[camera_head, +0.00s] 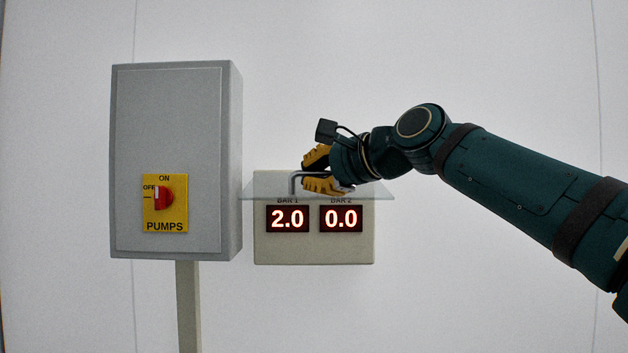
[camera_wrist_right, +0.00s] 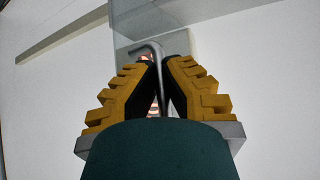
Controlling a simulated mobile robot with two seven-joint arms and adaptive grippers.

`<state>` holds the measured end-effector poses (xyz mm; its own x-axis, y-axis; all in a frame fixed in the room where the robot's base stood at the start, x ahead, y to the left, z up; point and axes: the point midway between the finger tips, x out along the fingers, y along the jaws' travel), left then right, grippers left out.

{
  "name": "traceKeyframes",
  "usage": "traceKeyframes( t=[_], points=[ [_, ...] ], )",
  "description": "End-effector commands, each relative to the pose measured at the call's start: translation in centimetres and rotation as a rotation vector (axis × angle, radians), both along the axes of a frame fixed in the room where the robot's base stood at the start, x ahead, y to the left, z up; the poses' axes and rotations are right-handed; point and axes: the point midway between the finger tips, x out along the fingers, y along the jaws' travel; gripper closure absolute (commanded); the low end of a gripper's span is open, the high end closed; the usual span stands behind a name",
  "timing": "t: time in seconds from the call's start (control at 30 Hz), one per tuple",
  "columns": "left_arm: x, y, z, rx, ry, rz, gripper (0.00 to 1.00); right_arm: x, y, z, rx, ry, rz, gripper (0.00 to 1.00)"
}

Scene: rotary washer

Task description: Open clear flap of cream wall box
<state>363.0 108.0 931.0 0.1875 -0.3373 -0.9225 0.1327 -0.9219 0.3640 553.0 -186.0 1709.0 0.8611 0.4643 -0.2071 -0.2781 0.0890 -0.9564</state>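The cream wall box (camera_head: 314,250) hangs on the wall and shows two red readouts, 2.0 and 0.0. Its clear flap (camera_head: 262,188) is swung up and juts out from the box above the readouts, seen at a shallow angle. A bent grey handle (camera_head: 294,184) is on the flap; it also shows in the right wrist view (camera_wrist_right: 152,48). My right gripper (camera_head: 312,172) is at this handle. In the right wrist view, its yellow-and-black fingers (camera_wrist_right: 160,62) close in on both sides of the handle bar. My left gripper is not in view.
A grey box (camera_head: 168,110) with a red rotary switch (camera_head: 164,197) marked PUMPS, pointing to OFF, is mounted close to the left. A post (camera_head: 188,300) runs down below it. The wall below the cream box is clear.

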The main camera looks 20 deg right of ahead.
Motion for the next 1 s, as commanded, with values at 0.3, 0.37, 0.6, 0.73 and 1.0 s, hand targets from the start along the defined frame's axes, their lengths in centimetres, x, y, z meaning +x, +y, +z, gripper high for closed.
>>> traceKeyframes(
  t=[0.3,0.37,0.6,0.73,1.0],
  points=[
    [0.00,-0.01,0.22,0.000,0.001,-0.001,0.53,0.26,-0.22,0.93,0.021,0.069,-0.006,1.00],
    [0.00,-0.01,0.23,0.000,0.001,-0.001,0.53,0.28,-0.21,0.98,0.022,0.073,-0.006,1.00],
    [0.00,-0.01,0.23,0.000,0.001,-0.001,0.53,0.26,-0.21,0.99,0.022,0.078,-0.005,1.00],
    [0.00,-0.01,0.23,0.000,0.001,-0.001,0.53,0.27,-0.20,0.99,0.022,0.078,-0.005,1.00],
    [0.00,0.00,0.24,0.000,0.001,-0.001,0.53,0.19,-0.12,1.04,0.022,0.076,-0.003,0.59]
  ],
)
